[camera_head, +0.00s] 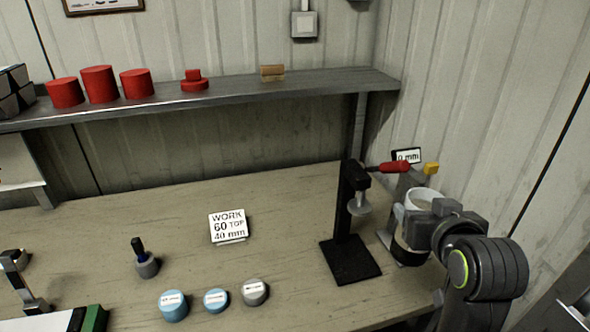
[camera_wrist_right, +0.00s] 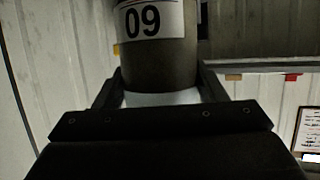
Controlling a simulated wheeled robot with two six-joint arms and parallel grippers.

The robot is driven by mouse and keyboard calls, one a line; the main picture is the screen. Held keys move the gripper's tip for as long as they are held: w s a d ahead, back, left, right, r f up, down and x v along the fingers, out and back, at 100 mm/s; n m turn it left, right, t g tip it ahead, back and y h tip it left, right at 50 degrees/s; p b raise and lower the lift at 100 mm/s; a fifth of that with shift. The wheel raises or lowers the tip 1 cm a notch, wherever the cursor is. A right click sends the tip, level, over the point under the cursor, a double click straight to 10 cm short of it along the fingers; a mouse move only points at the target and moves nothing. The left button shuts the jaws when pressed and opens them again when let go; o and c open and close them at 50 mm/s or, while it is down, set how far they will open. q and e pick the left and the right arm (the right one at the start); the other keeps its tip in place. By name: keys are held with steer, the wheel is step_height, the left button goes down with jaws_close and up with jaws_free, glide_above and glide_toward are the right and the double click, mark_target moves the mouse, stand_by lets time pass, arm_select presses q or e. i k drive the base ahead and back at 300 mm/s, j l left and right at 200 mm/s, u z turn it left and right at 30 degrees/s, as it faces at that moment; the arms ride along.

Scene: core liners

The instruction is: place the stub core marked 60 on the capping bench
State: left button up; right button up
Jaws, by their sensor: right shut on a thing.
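My right gripper (camera_head: 422,215) is shut on a grey stub core; in the right wrist view the core (camera_wrist_right: 158,62) stands between the fingers, with a white label that reads 60 upside down. In the head view the core is partly hidden by the gripper, at the right end of the wooden bench (camera_head: 190,265), just right of a black press (camera_head: 352,225). I cannot tell whether its lower end touches anything. My left gripper is not in view.
A sign (camera_head: 228,226) reading "WORK 60 TOP 40 mm" stands mid-bench. Two blue caps (camera_head: 173,306) and a grey cap (camera_head: 254,292) lie near the front edge. A dark-handled tool (camera_head: 143,260) stands left. A shelf (camera_head: 230,97) holds red cylinders. Bench between sign and press is clear.

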mark_target(311, 294)
steer(key=u, duration=0.35)
steer(key=l+u, duration=0.15)
steer(key=u, duration=0.6)
steer(key=k+l, duration=0.2)
steer(key=l, duration=0.15)
steer(key=k+l, duration=0.2)
steer(key=l, duration=0.15)
steer(key=u, duration=0.05)
